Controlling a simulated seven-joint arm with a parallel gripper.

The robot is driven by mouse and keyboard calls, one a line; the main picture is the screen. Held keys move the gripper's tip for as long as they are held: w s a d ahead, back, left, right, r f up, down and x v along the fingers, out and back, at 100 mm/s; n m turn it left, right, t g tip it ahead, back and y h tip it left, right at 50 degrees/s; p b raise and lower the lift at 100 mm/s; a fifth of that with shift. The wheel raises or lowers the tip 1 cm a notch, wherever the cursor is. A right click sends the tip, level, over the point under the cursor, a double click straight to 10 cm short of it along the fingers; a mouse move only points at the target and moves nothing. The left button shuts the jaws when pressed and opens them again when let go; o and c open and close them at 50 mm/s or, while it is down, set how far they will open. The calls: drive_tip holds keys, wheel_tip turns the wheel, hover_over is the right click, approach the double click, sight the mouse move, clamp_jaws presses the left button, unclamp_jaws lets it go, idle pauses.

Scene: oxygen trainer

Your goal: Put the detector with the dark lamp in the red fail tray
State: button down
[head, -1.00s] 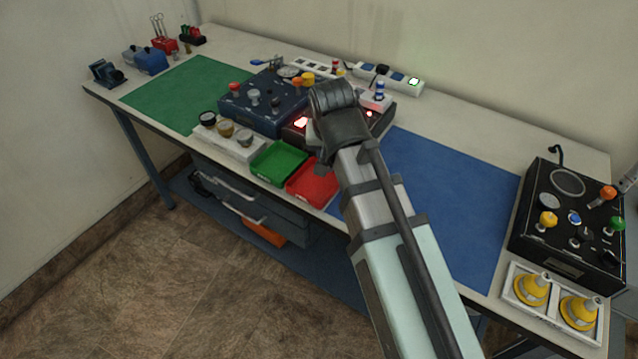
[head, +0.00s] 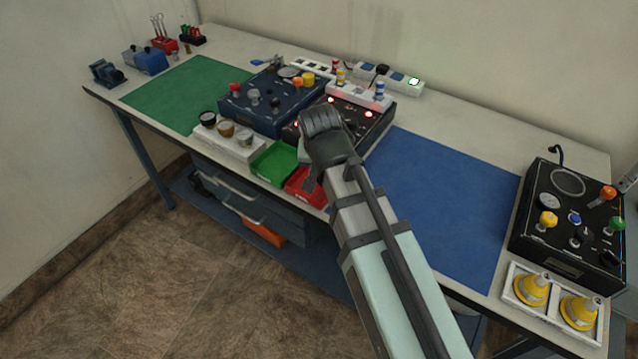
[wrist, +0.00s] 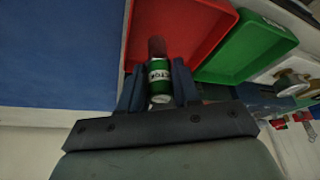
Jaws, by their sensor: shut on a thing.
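In the wrist view my gripper (wrist: 160,72) is shut on a small cylindrical detector (wrist: 160,86) with a green body, white lettering and a dark, unlit end. The detector appears over the red tray (wrist: 198,28), near its edge; its height above the tray is hard to judge. In the head view my gripper (head: 311,178) is mostly hidden by my wrist, at the red tray (head: 303,192), which is partly covered. The held detector is not visible there.
The green tray (head: 274,162) stands left of the red tray. Behind is a dark tester box (head: 375,122) with red lights, with a white rack (head: 352,94) holding coloured detectors. The blue mat (head: 445,195) to the right is clear.

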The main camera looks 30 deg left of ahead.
drive_tip(key=shift+f, duration=0.5)
drive_tip(key=c, duration=0.7)
unclamp_jaws()
drive_tip(key=shift+c, duration=0.2)
drive_tip(key=v, duration=1.4)
drive_tip(key=shift+a, duration=0.1)
